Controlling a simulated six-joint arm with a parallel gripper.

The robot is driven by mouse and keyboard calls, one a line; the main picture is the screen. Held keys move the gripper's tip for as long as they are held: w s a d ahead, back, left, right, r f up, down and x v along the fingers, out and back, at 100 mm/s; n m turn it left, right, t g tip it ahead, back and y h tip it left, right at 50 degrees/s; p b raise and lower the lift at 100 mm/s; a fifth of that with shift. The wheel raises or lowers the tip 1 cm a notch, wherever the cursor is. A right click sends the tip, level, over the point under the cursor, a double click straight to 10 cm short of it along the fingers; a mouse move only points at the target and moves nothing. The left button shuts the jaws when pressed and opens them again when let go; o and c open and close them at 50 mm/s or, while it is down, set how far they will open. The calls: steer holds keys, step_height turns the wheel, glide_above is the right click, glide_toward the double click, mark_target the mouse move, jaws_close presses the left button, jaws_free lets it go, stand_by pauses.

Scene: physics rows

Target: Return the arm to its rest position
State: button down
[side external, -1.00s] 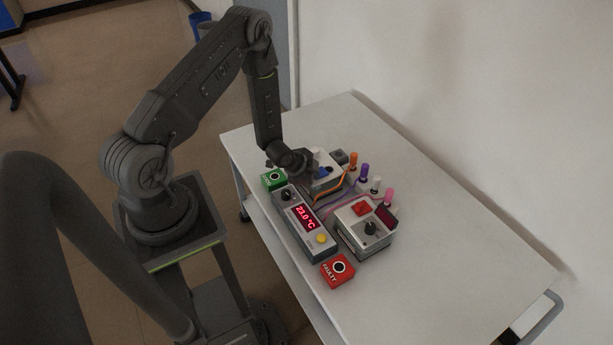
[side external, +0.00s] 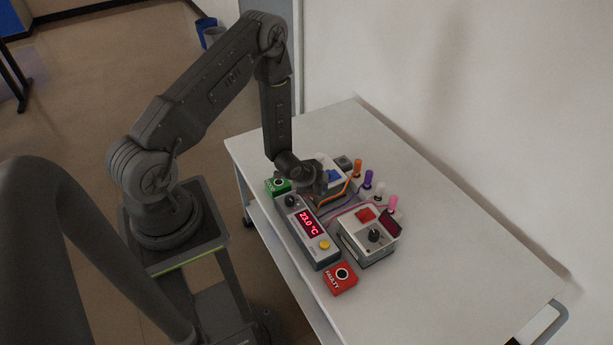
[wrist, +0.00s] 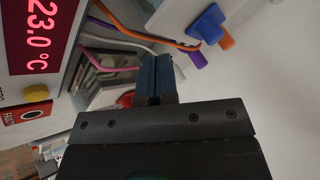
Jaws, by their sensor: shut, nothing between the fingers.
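My gripper (side external: 318,190) hangs over the instruments on the white table (side external: 450,240), above the gap behind the grey display unit. In the wrist view its blue fingertips (wrist: 155,75) are together with nothing between them. The grey display unit (side external: 309,231) reads 23.0 °C in red and has a black knob and a yellow button; the display also shows at the upper left of the wrist view (wrist: 38,30). My arm is bent, with its forearm reaching down over the table's far left part. Whether the fingers touch anything below cannot be told.
A green box (side external: 277,187) and a red FAULTY box (side external: 340,278) flank the display unit. A white box with a red square and black knob (side external: 366,236) stands right of it. Coloured plugs with cables (side external: 368,179) stand behind. The table's right part is clear.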

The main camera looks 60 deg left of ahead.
steer(key=s+d+r+n+y, duration=0.1)
steer(key=s+d+r+n, duration=0.1)
steer(key=r, duration=1.1)
steer(key=s+d+r+n, duration=0.2)
steer(key=d+r, duration=0.1)
steer(key=r, duration=1.1)
steer(key=s+d+r+n+h, duration=0.1)
steer(key=s+d+r+n, duration=0.1)
steer(key=s+d+r, duration=0.2)
steer(key=s+d+r+n+g, duration=0.1)
steer(key=s+d+r, duration=0.4)
steer(key=s+r, duration=0.5)
steer(key=shift+s+r+n+g+h, duration=0.2)
steer(key=shift+s+n+g+h, duration=0.15)
steer(key=shift+s, duration=0.45)
